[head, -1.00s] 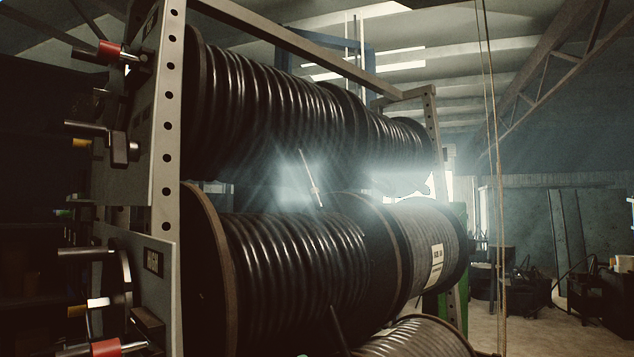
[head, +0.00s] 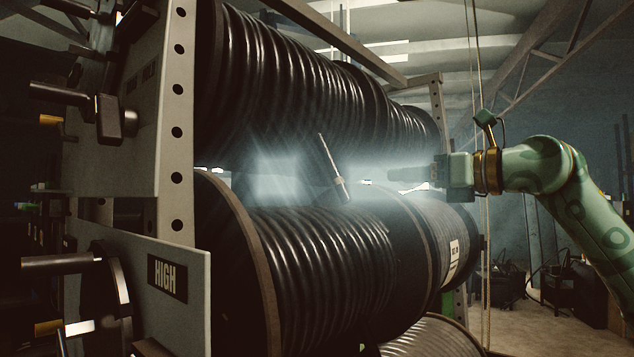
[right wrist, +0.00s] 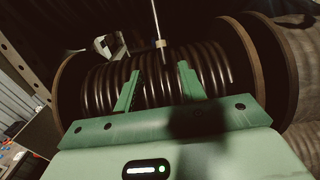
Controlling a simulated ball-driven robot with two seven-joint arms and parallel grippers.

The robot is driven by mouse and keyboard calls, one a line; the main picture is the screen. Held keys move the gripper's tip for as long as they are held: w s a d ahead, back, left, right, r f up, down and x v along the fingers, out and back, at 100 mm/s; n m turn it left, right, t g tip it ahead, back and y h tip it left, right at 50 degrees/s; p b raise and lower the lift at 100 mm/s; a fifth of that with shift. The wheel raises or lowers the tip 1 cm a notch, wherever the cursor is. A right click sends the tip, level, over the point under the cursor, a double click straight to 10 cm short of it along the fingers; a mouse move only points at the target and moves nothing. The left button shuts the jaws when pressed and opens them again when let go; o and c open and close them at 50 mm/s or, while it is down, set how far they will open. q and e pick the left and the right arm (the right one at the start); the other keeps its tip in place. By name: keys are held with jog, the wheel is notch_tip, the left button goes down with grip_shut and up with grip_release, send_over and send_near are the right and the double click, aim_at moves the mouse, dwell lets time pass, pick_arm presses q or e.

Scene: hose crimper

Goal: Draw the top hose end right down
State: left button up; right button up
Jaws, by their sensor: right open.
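The top reel of black ribbed hose (head: 290,85) lies across the upper part of the rack. A thin pale length with a light collar (head: 333,168), which looks like the top hose end, hangs tilted in the gap below that reel. It also shows in the right wrist view (right wrist: 157,28), above and between my fingers. My right gripper (head: 405,177) comes in from the right, open and empty, apart from this end in the head view. In the right wrist view its two green fingers (right wrist: 157,80) stand apart in front of a black hose reel. My left gripper is out of view.
A lower black hose reel (head: 310,265) with a wooden flange stands below, with a grey reel (head: 455,225) to its right. The perforated rack post (head: 178,130) and a plate marked HIGH (head: 165,285) stand at left. A thin cord (head: 487,270) hangs at right.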

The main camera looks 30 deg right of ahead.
aim_at(341, 177)
jog(key=p+x, duration=0.4)
jog(key=x, duration=0.9)
jog(key=shift+w+r+p, duration=0.2)
jog(key=shift+w+p, duration=0.15)
jog(key=shift+p, duration=0.05)
jog(key=shift+w+a, duration=0.15)
jog(key=shift+w, duration=0.2)
jog(key=shift+w+a+f, duration=0.15)
jog(key=shift+w, duration=0.2)
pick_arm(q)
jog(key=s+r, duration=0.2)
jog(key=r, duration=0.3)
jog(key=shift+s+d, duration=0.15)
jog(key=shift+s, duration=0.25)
pick_arm(e)
grip_shut()
